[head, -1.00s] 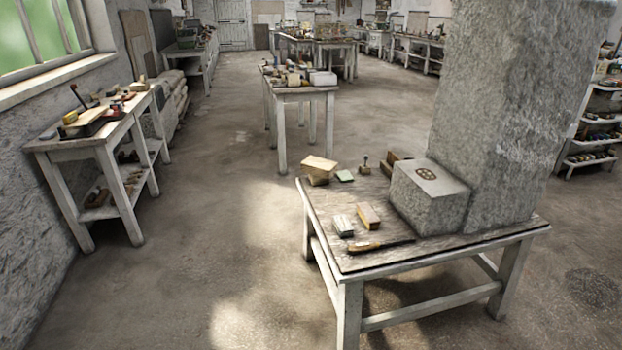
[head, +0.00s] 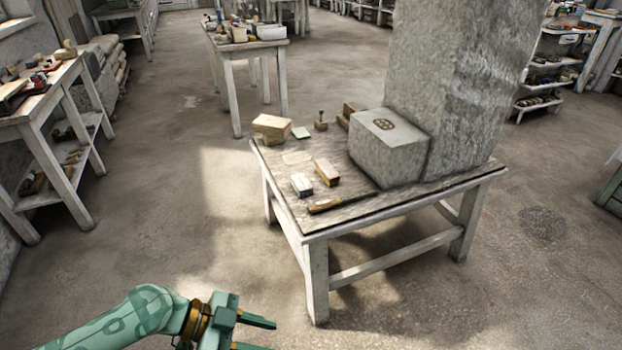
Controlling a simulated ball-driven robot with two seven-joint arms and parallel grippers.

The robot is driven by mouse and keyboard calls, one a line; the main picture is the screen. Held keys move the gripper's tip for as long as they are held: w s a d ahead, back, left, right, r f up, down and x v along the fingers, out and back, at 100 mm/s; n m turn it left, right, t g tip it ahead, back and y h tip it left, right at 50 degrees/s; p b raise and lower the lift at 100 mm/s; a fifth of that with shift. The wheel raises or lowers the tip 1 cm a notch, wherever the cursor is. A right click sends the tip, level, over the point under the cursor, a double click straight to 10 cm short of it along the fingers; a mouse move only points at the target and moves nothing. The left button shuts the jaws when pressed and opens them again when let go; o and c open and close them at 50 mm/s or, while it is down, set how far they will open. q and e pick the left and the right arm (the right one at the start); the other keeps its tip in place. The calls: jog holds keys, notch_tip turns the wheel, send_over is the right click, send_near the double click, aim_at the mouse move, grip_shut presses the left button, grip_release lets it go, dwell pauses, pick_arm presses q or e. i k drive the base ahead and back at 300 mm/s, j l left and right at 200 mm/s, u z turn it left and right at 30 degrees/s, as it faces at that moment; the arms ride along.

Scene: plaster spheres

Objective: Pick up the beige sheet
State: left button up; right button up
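A thin, pale beige sheet (head: 297,157) appears to lie flat on the near worktable (head: 350,222), toward its left side. It is faint against the worn tabletop. My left gripper (head: 268,336) is at the bottom edge, over the floor and well short of the table. Its two fingers are apart with nothing seen between them; the lower one is partly cut off. My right gripper is out of view.
A tall stone block (head: 452,85) and a smaller stone block (head: 388,148) fill the table's right side. A wooden-handled tool (head: 340,203) lies along the front edge. Floor left of the table is clear.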

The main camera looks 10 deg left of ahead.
aim_at(270, 126)
jog(key=i+j+z, duration=0.3)
jog(key=i+j, duration=0.15)
jog(key=i+j+z, duration=0.25)
jog(key=i+j, duration=0.15)
jog(key=j, duration=0.2)
jog(key=i+j, duration=0.25)
jog(key=j, duration=0.15)
jog(key=i+j, duration=0.25)
jog(key=j, duration=0.15)
jog(key=i+j+z, duration=0.1)
jog(key=i+j, duration=0.15)
jog(key=j, duration=0.15)
jog(key=i+j, duration=0.25)
jog(key=j, duration=0.15)
jog(key=i+j, duration=0.25)
jog(key=j, duration=0.15)
jog(key=i+j, duration=0.25)
jog(key=j, duration=0.15)
jog(key=i+j+z, duration=0.1)
jog(key=i+j, duration=0.15)
jog(key=j, duration=0.2)
